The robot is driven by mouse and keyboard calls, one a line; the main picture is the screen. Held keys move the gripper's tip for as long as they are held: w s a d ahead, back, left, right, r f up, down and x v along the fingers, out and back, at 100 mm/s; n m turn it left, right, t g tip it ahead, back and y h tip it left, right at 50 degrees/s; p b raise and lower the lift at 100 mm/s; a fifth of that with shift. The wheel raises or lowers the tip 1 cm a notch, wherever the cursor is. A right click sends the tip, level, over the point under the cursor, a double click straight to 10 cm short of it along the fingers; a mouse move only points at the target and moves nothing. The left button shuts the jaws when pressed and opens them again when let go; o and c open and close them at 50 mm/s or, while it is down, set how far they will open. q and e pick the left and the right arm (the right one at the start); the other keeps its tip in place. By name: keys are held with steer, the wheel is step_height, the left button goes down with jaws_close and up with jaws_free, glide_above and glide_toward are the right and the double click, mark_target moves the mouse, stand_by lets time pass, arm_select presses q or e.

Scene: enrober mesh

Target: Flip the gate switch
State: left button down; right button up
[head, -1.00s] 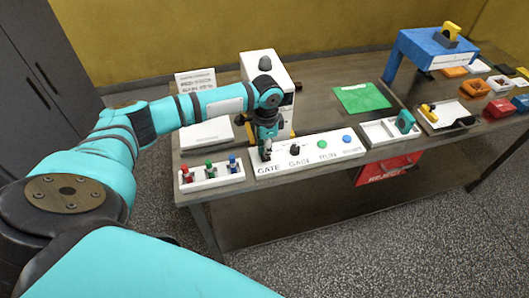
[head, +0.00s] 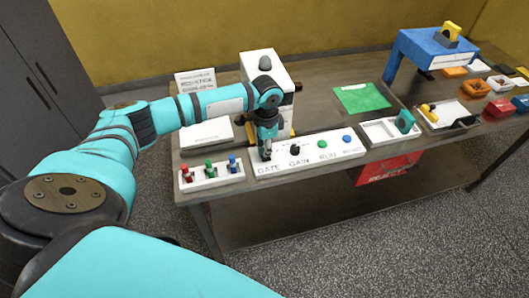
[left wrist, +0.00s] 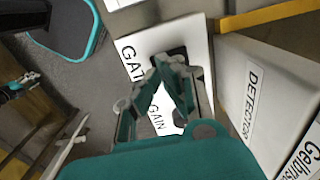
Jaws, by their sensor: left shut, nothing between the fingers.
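The white control panel (head: 310,153) lies along the table's front edge, with the labels GATE and GAIN, a black knob (head: 295,150), a green button (head: 323,145) and a blue button (head: 346,138). My left gripper (head: 265,154) points down at the GATE end of the panel. In the left wrist view its fingertips (left wrist: 168,66) are together and empty, over a dark switch plate (left wrist: 166,52) beside the GATE label. The fingers hide most of the gate switch, so I cannot tell its position or whether they touch it. My right gripper is not in view.
A white rack (head: 211,180) with red, green and blue pieces stands left of the panel. The white detector box (head: 262,68) is behind my gripper. A white divided tray (head: 378,142) lies to the right. A green mat (head: 362,97) lies farther back.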

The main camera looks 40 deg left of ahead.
mark_target(266, 158)
arm_select(q)
steer(key=shift+f+b, duration=0.35)
steer(key=shift+f, duration=0.75)
stand_by(0.3)
steer(key=shift+r, duration=0.1)
step_height(266, 158, up, 7)
steer(key=p, duration=0.8)
stand_by(0.5)
